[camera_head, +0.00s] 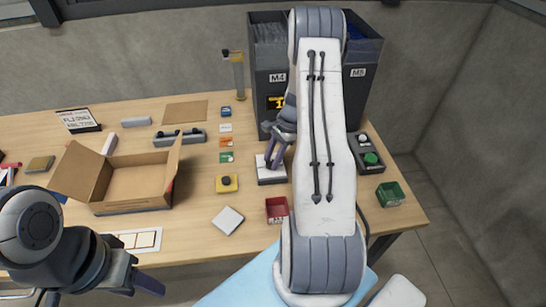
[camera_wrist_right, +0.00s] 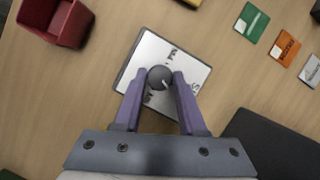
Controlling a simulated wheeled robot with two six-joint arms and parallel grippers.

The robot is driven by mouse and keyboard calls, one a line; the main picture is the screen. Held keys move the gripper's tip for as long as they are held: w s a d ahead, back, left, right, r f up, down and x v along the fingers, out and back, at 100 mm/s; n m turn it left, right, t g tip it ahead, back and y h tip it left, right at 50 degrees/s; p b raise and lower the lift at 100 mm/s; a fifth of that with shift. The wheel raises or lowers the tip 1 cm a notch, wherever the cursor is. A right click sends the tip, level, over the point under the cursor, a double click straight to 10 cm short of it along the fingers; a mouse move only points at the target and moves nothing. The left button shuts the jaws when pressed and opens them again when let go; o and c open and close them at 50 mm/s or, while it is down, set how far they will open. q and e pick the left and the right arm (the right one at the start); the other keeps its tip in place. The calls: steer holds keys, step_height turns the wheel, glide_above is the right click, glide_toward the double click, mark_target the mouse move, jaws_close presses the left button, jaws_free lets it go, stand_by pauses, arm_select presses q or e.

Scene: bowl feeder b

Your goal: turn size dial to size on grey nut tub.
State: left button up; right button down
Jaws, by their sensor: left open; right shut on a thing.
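The size dial is a dark round knob (camera_wrist_right: 160,77) with a pale pointer mark, on a white plate (camera_wrist_right: 190,72) with lettering partly hidden by my fingers. In the head view the plate (camera_head: 270,178) lies on the table in front of the tubs. My right gripper (camera_wrist_right: 160,84) is shut on the knob, one finger on each side; it also shows in the head view (camera_head: 272,163). The tub with grey contents (camera_head: 268,36) is labelled M4. The tub with blue contents (camera_head: 367,52) has a label that looks like M8. My left gripper (camera_head: 97,292) is open and empty at lower left.
An open cardboard box (camera_head: 136,185) stands on the left of the table. A red bin (camera_head: 277,210) is just in front of the dial plate. A green bin (camera_head: 390,194) and a button box (camera_head: 367,153) are at right. My right arm hides part of the tubs.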

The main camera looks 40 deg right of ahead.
steer(key=shift+n+g, duration=0.8)
steer(key=shift+n, duration=1.1)
steer(key=shift+c, duration=2.4)
jaws_free()
steer(key=shift+r, duration=0.1)
steer(key=shift+w+d+r, duration=0.15)
steer(key=shift+r, duration=0.1)
steer(key=b+v, duration=0.1)
steer(key=v, duration=0.8)
steer(key=shift+r+b, duration=0.35)
steer(key=shift+b, duration=0.05)
